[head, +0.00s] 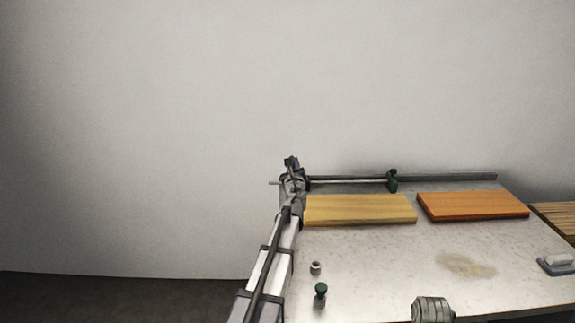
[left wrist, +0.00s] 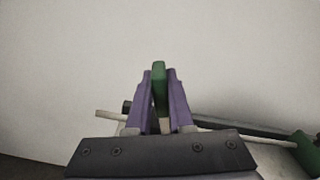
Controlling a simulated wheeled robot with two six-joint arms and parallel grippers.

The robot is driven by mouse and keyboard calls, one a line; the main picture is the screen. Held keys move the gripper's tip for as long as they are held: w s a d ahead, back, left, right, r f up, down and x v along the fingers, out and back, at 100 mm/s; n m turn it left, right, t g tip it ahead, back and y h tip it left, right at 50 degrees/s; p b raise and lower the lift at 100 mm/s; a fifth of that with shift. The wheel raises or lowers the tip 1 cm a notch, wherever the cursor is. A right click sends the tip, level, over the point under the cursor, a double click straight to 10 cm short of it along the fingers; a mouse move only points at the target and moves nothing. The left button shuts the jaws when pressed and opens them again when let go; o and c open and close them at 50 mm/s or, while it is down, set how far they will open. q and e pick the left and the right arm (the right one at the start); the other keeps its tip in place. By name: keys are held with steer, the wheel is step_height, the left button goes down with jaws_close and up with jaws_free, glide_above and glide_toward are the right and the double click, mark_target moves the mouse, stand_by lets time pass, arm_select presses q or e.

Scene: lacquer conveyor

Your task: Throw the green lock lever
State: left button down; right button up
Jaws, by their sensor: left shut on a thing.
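My left gripper (head: 291,166) is at the left end of the rail at the back of the table. In the left wrist view its two purple fingers (left wrist: 159,80) are shut on a narrow upright green piece, the green lock lever (left wrist: 159,70). The lever's lower part is hidden behind the fingers and the gripper body. In the head view the gripper covers the lever.
The dark rail (head: 345,180) carries a green block (head: 392,181). A yellow board (head: 360,209) and an orange board (head: 472,205) lie on the pale table (head: 390,265). A green knob (head: 320,289) and small grey cup (head: 315,267) stand near the front left.

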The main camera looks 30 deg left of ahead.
arm_select(q)
steer(key=w+d+f+m+b, duration=0.1)
steer(key=w+d+m, duration=0.4)
steer(key=d+m, duration=0.4)
steer(key=shift+w+f+m+b, duration=0.15)
steer(key=shift+f+m+b, duration=0.15)
steer(key=shift+m, duration=0.7)
steer(key=c, duration=0.8)
jaws_free()
steer(key=shift+w, duration=0.1)
steer(key=v, duration=0.8)
steer(key=shift+a, duration=0.1)
